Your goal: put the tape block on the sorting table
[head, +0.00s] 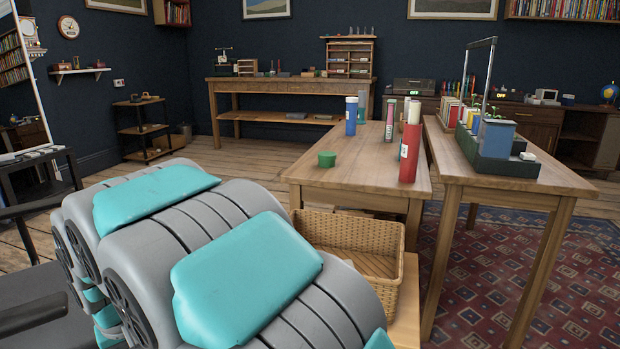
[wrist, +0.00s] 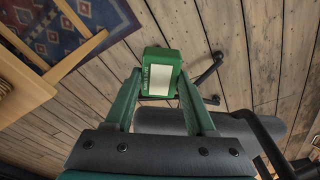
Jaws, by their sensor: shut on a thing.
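In the wrist view a green block (wrist: 161,56) with a white label and small lettering sits between the fingertips of my gripper (wrist: 160,88); it looks like the tape block. My gripper is shut on it from both sides and holds it above the plank floor. My gripper and the block do not show in the head view. In the head view a wooden table (head: 330,180) bears several upright cylinders and a green tub. A second wooden table (head: 545,186) stands to its right. I cannot tell which table is the sorting table.
A wicker basket (head: 345,218) stands low in front of the middle table. A workbench (head: 290,83) with a small shelf unit stands at the back wall. A dark green rack (head: 490,155) takes up part of the right table. A patterned rug (head: 500,265) lies beneath.

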